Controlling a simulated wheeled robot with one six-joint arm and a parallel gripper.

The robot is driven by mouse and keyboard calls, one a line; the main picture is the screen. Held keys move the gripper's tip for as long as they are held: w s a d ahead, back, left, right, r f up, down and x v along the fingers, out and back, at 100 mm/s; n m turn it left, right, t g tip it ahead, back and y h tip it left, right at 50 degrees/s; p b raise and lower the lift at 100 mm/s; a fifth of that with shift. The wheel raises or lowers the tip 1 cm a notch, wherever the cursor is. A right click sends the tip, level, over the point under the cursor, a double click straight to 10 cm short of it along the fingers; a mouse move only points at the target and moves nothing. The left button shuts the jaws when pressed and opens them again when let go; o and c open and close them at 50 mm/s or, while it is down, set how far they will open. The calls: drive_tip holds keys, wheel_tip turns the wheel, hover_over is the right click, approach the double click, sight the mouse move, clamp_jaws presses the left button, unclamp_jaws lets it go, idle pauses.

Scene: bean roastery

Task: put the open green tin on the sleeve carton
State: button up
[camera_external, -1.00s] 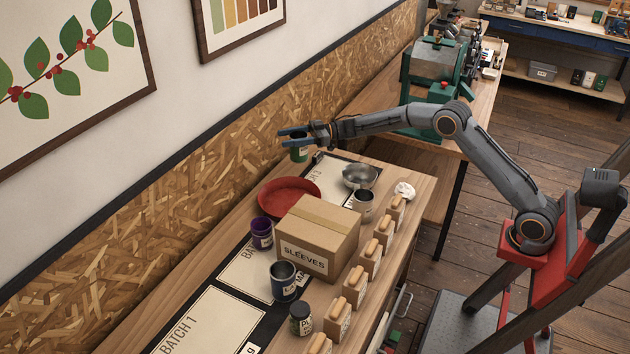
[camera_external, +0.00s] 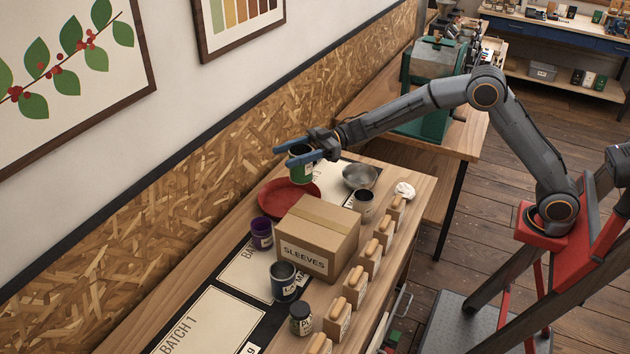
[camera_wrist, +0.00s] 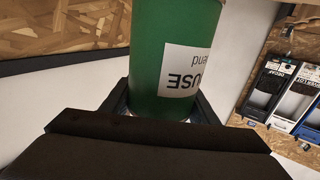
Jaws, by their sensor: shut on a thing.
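My gripper (camera_external: 302,156) is shut on the green tin (camera_external: 302,171) and holds it in the air, above and behind the red dish. In the wrist view the green tin (camera_wrist: 165,75) fills the middle between the fingers, with a white label bearing dark letters. Its top is mostly hidden, so I cannot see into it. The sleeve carton (camera_external: 304,253) is a closed brown box marked SLEEVES. It stands on the bench, nearer the camera than the tin and lower, and its top is bare.
The chipboard wall (camera_external: 200,185) rises behind.

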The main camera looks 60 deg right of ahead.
drive_tip(key=s+a+r+n+g+y+p, duration=0.15)
drive_tip(key=s+a+r+p, duration=0.3)
drive_tip(key=s+a, duration=0.6)
wheel_tip(320, 180, down, 9)
drive_tip(key=s+p, duration=0.1)
drive_tip(key=p, duration=0.2)
drive_tip(key=shift+s+g, duration=0.15)
drive_tip(key=shift+g, duration=0.3)
drive_tip(key=shift+d+f, duration=0.1)
drive_tip(key=shift+f, duration=0.1)
drive_tip(key=o, duration=1.4)
drive_tip(key=b+v, duration=0.1)
drive_tip(key=v, duration=0.5)
drive_tip(key=b+v, duration=0.2)
drive_tip(key=v, duration=0.4)
drive_tip(key=shift+r, duration=0.2)
